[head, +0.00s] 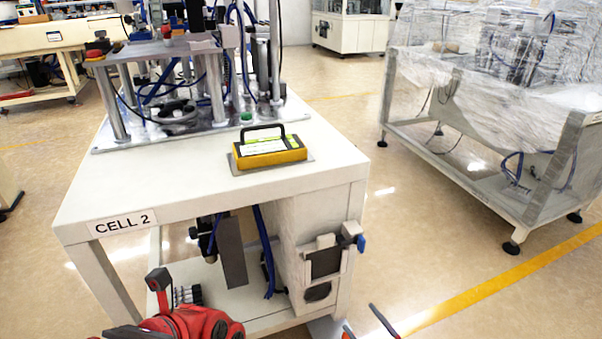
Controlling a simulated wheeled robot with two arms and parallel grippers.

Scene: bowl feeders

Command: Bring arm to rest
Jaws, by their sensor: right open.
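My right gripper (359,315) shows at the bottom edge, right of centre. Only its two dark fingertips with red-orange parts are in view, spread apart with bare floor between them. It is open and empty, in front of the cell table's right leg. The rest of both arms is out of view.
The white table (200,195) labelled CELL 2 stands close ahead, bearing a yellow device (270,156) with a black handle and a metal fixture (180,115). A wrapped machine frame (470,185) stands at the right. Floor between them is clear.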

